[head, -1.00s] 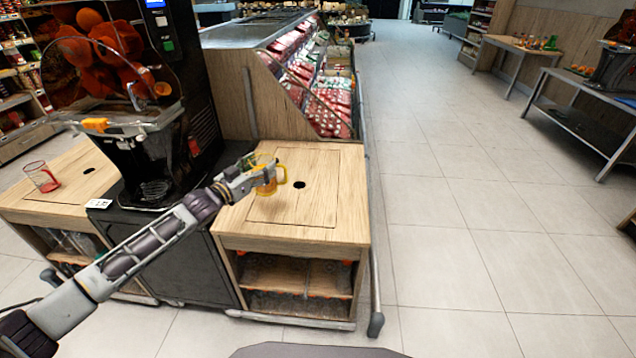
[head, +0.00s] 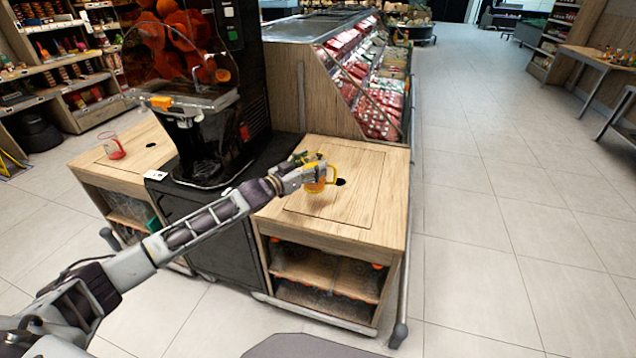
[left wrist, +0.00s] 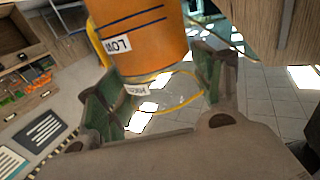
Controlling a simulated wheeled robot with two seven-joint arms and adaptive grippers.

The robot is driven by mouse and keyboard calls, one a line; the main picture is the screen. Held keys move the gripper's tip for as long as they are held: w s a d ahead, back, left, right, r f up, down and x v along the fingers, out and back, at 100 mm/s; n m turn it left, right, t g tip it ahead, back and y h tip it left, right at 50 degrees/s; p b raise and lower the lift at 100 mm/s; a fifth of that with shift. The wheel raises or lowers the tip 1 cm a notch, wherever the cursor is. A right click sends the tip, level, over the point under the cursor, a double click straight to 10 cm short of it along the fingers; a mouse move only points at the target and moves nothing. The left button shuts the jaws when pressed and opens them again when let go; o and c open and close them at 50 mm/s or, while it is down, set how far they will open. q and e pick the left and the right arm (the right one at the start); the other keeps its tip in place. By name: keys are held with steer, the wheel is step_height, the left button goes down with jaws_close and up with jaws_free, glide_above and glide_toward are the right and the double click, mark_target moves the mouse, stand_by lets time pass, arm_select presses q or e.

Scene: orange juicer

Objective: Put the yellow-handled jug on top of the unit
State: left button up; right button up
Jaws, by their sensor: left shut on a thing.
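The yellow-handled jug (head: 316,184) is in my left gripper (head: 308,166), over the wooden top of the right-hand unit (head: 345,208). It looks upright, its handle towards the right, near the black hole in the top. I cannot tell whether its base touches the wood. In the left wrist view the jug (left wrist: 153,42) shows as an orange body with dark lines and a "LOW" label. The green-padded fingers of the left gripper (left wrist: 160,90) are on both sides of it. My right gripper is not in view.
The black orange juicer (head: 205,130) stands left of the unit top. A red-handled jug (head: 112,146) stands on the left wooden top (head: 100,170). A refrigerated display (head: 310,85) is behind. Open floor (head: 500,220) lies to the right.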

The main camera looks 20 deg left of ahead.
mark_target(306, 185)
arm_select(q)
steer(key=shift+f+b, duration=0.3)
steer(key=shift+f, duration=1.5)
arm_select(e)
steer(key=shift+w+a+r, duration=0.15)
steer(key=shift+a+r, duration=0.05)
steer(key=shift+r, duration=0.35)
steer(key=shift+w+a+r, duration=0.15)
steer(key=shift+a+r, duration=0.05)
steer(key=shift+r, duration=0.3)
arm_select(q)
steer(key=shift+f, duration=0.1)
steer(key=shift+f, duration=0.65)
step_height(306, 185, down, 2)
steer(key=shift+f+b, duration=0.1)
steer(key=shift+b, duration=0.3)
steer(key=shift+f, duration=0.1)
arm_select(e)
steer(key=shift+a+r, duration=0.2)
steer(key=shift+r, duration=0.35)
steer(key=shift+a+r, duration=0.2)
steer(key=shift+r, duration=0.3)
